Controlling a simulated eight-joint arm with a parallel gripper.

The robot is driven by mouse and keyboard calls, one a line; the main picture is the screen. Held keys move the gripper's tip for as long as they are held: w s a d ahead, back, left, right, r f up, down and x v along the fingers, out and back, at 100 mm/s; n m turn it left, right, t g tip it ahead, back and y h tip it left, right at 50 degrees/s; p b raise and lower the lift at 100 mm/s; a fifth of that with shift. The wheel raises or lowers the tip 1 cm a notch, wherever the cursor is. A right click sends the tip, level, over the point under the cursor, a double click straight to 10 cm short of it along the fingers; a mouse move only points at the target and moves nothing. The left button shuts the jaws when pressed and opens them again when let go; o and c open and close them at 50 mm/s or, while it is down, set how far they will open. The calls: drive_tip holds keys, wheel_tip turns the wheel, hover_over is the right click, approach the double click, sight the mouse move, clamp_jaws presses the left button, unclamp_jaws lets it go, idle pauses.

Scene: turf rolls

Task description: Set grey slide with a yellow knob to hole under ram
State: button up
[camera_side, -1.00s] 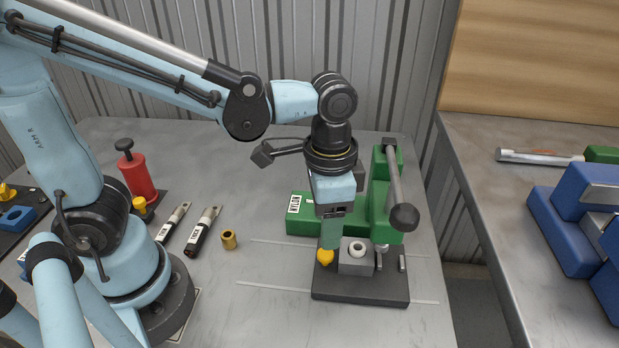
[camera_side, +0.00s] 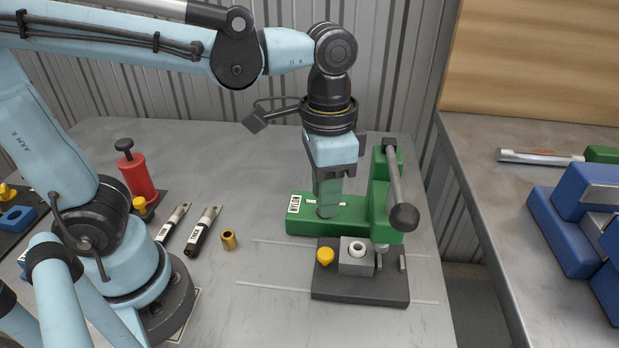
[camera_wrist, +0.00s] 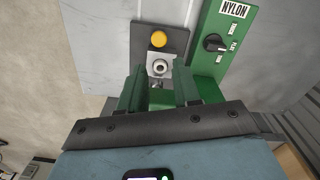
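The grey slide (camera_side: 350,266) sits on the dark base of the green press, with a pale ring on top and a yellow knob (camera_side: 324,256) at its left. In the wrist view the knob (camera_wrist: 159,39) and the pale ring (camera_wrist: 159,67) show beyond my fingertips. The ram (camera_side: 382,250) hangs under the press head, to the right of the ring; the hole under it cannot be made out. My gripper (camera_side: 328,213) is above and behind the knob, clear of it. In the wrist view its two green fingers (camera_wrist: 159,75) are apart with nothing held between them.
The green press body (camera_side: 345,215) has a lever ending in a dark ball (camera_side: 404,217) at the right. The bench front is clear.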

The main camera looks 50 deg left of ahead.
drive_tip(key=a+n, duration=0.1)
drive_tip(key=n, duration=0.2)
drive_tip(key=s+a+n+h, duration=0.1)
drive_tip(key=a+n, duration=0.1)
drive_tip(key=n, duration=0.2)
drive_tip(key=s+a+n, duration=0.1)
drive_tip(key=n, duration=0.2)
drive_tip(key=shift+a+f+n, duration=0.15)
drive_tip(key=shift+a+n, duration=0.15)
drive_tip(key=shift+a, duration=0.1)
clamp_jaws()
drive_tip(key=s+a+f+n+t+h, duration=0.25)
drive_tip(key=a+n, duration=0.25)
drive_tip(key=n, duration=1.4)
drive_tip(key=shift+s+d+x, duration=0.1)
drive_tip(key=shift+s+x, duration=0.05)
drive_tip(key=shift+x, duration=1.25)
drive_tip(key=shift+s+d+x, duration=0.1)
drive_tip(key=shift+s+x, duration=0.05)
drive_tip(key=shift+x, duration=1.25)
drive_tip(key=shift+s+d+x, duration=0.1)
drive_tip(key=shift+s+x, duration=0.05)
drive_tip(key=shift+x, duration=1.25)
drive_tip(key=shift+w+d+f, duration=0.1)
drive_tip(key=shift+d+f, duration=0.15)
drive_tip(key=shift+d, duration=0.05)
drive_tip(key=shift+w+d, duration=0.45)
drive_tip(key=shift+d, duration=0.3)
drive_tip(key=shift+w+d, duration=0.45)
drive_tip(key=shift+d, duration=0.35)
